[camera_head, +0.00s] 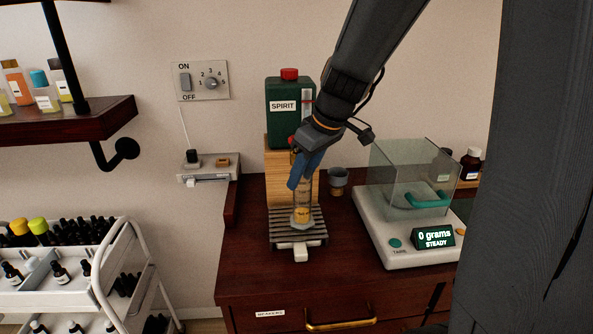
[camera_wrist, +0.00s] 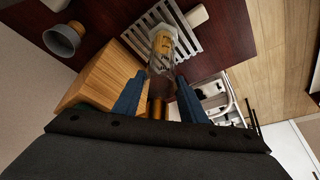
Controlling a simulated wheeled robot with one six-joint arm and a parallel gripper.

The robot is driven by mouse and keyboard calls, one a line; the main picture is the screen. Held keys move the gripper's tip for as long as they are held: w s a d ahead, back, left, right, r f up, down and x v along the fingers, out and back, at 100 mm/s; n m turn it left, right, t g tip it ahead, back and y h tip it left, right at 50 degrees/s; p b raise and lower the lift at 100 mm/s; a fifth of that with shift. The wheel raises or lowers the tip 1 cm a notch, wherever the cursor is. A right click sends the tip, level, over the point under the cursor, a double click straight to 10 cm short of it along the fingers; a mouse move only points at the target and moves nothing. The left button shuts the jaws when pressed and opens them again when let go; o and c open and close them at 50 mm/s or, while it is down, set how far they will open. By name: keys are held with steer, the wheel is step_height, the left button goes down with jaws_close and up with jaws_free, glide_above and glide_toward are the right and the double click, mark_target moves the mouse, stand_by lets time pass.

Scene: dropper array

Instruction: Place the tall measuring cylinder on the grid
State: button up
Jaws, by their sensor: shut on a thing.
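The tall measuring cylinder (camera_head: 304,200) is clear glass with a yellow label near its pale hexagonal foot. It looks upright, and its foot is over the slatted metal grid (camera_head: 280,227). I cannot tell if the foot touches the slats. My gripper (camera_head: 304,176), with blue fingers, is shut on the cylinder's upper part from above. In the wrist view the cylinder (camera_wrist: 164,62) runs between the two fingers, and its foot shows against the grid (camera_wrist: 142,30). The fingers hide part of the cylinder in the head view.
A wooden stand (camera_head: 279,160) with the green SPIRIT container (camera_head: 290,128) is right behind the grid. A grey cup (camera_head: 338,176) stands behind to the right. A glass-sided scale (camera_head: 402,236) reading 0 grams is at the right. The dark tabletop in front is clear.

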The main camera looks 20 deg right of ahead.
steer(key=shift+w+a, duration=0.65)
steer(key=shift+w, duration=0.15)
steer(key=shift+d+f+p, duration=0.1)
steer(key=shift+f+p, duration=0.15)
steer(key=shift+p, duration=0.4)
steer(key=shift+f, duration=0.25)
steer(key=o, duration=1.4)
steer(key=shift+r, duration=0.2)
